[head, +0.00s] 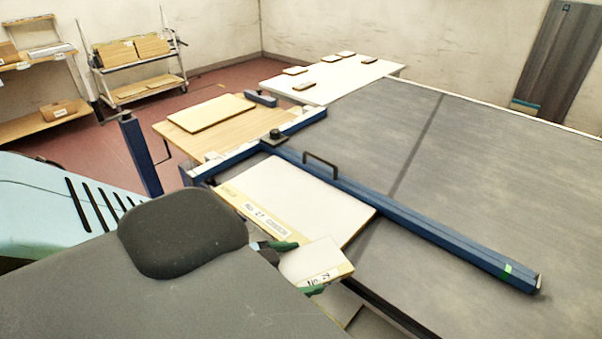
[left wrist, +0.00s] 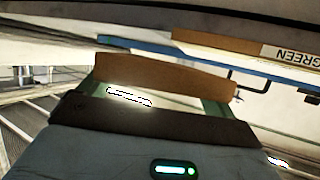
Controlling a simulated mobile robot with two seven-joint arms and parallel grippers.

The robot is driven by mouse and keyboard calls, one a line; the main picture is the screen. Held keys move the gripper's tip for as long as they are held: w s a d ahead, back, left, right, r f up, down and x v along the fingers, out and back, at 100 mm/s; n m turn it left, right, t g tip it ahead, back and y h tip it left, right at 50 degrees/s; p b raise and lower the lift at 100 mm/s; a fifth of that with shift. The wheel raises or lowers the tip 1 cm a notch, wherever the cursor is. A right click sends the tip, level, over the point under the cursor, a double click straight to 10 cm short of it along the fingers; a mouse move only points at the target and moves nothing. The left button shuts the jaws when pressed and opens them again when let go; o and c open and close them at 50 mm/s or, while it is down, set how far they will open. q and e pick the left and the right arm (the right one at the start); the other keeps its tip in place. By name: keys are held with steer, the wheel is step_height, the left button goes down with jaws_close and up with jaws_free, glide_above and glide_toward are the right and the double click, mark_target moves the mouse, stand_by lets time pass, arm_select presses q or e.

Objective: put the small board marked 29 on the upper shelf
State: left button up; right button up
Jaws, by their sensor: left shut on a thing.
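The small board marked 29 (head: 316,260) is pale on top with a tan edge and a label. My left gripper (head: 297,268) is shut on it and holds it beside the front of the large grey table. In the left wrist view the board's brown edge (left wrist: 165,73) lies between the green fingers of my left gripper (left wrist: 160,94). A rack (head: 35,60) at the far left has an upper shelf (head: 22,63) and a lower one, each with brown items. My right gripper is not in view.
A larger board marked 27 (head: 290,195) lies against the blue bar (head: 420,228) on the grey table (head: 470,150). A wooden table (head: 185,133) bears a flat board. A white table (head: 345,75) bears several small boards. A two-level cart (head: 140,65) stands by the wall.

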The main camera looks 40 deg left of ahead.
mark_target(323, 240)
arm_select(q)
steer(key=shift+r, duration=0.1)
stand_by(0.6)
steer(key=shift+w+a+r+n+t+y, duration=0.15)
steer(key=shift+w+a+r+n+y, duration=0.1)
steer(key=shift+w+a+n+y, duration=0.25)
steer(key=shift+w+a+r+n+t+y, duration=0.2)
steer(key=shift+w+a+n+y, duration=0.15)
steer(key=shift+n+y, duration=0.2)
steer(key=shift+w+a+r+n+y, duration=0.1)
steer(key=shift+w+a+n+y, duration=0.15)
steer(key=shift+n+y, duration=0.15)
steer(key=shift+w+d+n+y, duration=0.1)
steer(key=shift+w+n+y, duration=0.45)
steer(key=shift+y, duration=0.2)
steer(key=shift+w+d, duration=0.2)
steer(key=shift+d, duration=0.05)
steer(key=shift+w+d+n+y, duration=0.25)
steer(key=shift+n+y, duration=0.05)
steer(key=w+d+r, duration=0.2)
steer(key=w+d, duration=0.2)
steer(key=d, duration=0.6)
steer(key=shift+r, duration=0.4)
